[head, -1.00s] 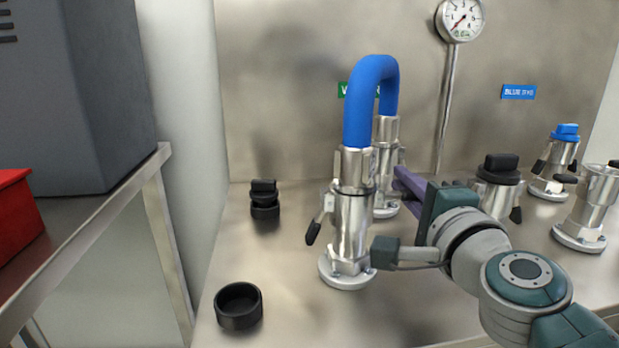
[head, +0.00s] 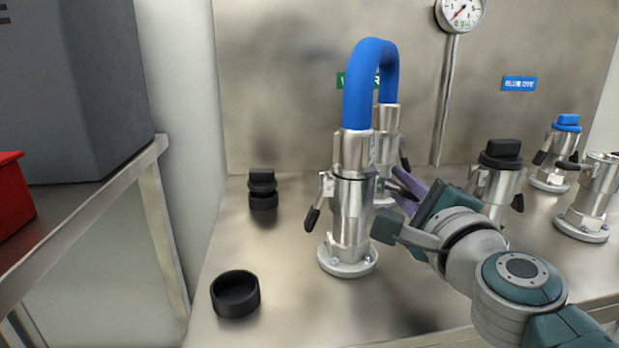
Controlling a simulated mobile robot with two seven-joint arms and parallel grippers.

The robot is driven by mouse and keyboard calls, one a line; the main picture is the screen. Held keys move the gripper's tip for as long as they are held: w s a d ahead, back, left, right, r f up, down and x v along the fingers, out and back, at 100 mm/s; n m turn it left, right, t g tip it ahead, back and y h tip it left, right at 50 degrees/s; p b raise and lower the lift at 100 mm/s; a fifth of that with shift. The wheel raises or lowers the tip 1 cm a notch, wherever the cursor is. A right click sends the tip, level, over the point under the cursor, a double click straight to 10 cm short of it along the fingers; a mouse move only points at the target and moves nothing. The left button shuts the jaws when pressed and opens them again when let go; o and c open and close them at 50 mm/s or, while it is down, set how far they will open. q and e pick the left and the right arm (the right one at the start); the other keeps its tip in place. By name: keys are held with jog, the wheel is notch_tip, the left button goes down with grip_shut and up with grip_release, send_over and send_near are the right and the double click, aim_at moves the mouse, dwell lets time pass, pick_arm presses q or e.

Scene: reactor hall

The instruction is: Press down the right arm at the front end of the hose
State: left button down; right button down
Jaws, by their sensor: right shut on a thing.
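The blue hose (head: 358,100) arches from a silver front fitting (head: 350,225) to a rear fitting (head: 387,150) behind it. The front end sits upright on its round base. Its left arm (head: 312,217) has a black grip and hangs down at the left side. Its right arm (head: 403,182) sticks out to the right, dark and partly hidden. My right gripper (head: 408,190) has purple fingers and is shut on this right arm, just right of the front fitting. The wrist hides part of the fingers. My left gripper is out of view.
A black ring (head: 235,296) and a stacked black cap (head: 262,188) stand on the bench left of the hose. A black-capped fitting (head: 500,170), a blue-capped fitting (head: 557,150) and an open fitting (head: 590,200) stand right.

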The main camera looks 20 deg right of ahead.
jog(key=f+m+b, duration=0.1)
jog(key=m, duration=0.1)
jog(key=a+f+m, duration=0.1)
jog(key=m, duration=0.1)
jog(key=shift+w+a+m+b, duration=0.15)
jog(key=shift+m+b, duration=0.15)
jog(key=shift+b, duration=0.05)
jog(key=shift+w+a+f+m+b, duration=0.15)
jog(key=shift+a+m+b, duration=0.1)
jog(key=shift+m, duration=0.5)
jog(key=shift+a+f+m+b, duration=0.15)
jog(key=shift+a+m, duration=0.15)
jog(key=shift+m, duration=0.4)
jog(key=shift+w+a+f+m+b, duration=0.15)
jog(key=shift+a+m+b, duration=0.1)
jog(key=shift+m, duration=0.5)
jog(key=shift+s, duration=0.1)
jog(key=c, duration=0.9)
grip_release()
jog(key=shift+c, duration=0.2)
jog(key=shift+s+a, duration=0.1)
